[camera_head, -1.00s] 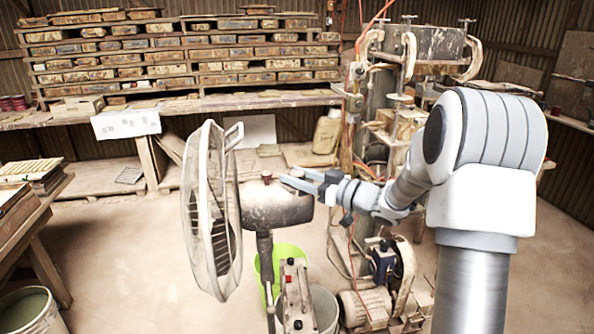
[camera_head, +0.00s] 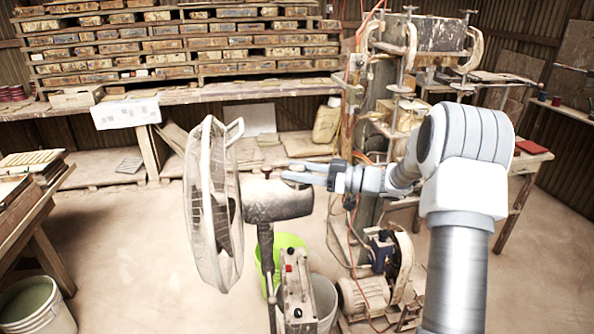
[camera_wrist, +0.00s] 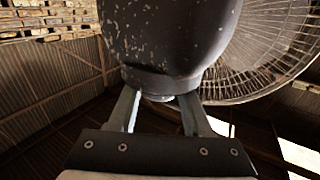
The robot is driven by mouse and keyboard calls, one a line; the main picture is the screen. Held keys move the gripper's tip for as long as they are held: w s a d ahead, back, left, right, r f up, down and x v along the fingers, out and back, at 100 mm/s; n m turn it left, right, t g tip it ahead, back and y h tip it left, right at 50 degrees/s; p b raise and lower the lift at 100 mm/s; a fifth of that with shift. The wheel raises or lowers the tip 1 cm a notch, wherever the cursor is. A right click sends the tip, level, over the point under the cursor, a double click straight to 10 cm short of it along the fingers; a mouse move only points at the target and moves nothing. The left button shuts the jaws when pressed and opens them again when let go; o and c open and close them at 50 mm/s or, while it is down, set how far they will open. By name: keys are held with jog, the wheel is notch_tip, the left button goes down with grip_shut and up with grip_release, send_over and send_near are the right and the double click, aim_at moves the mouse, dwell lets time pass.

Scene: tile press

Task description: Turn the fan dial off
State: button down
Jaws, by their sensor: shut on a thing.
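The dusty pedestal fan stands left of centre in the head view, with its wire cage (camera_head: 212,205) facing left and its dark motor housing (camera_head: 278,204) behind it. My gripper (camera_head: 292,173) reaches in from the right to the rear end of the housing. In the wrist view the housing (camera_wrist: 165,40) fills the upper middle. My gripper (camera_wrist: 158,98) has its two fingers on either side of the small dark fan dial (camera_wrist: 157,97) at the housing's end, shut on it. The fingers and housing hide much of the dial, and I cannot tell its setting.
A control box with a red button (camera_head: 297,290) stands below the fan, beside a green bucket (camera_head: 285,245). A press with a motor (camera_head: 365,300) stands at centre right. Loaded shelves (camera_head: 180,45) line the back wall. The floor between fan and bench is mostly clear.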

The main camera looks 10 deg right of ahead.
jog(key=shift+c, duration=1.7)
grip_release()
jog(key=b+v, duration=0.2)
jog(key=v, duration=1.5)
jog(key=shift+s+b, duration=0.15)
jog(key=shift+b, duration=0.2)
jog(key=shift+d, duration=0.1)
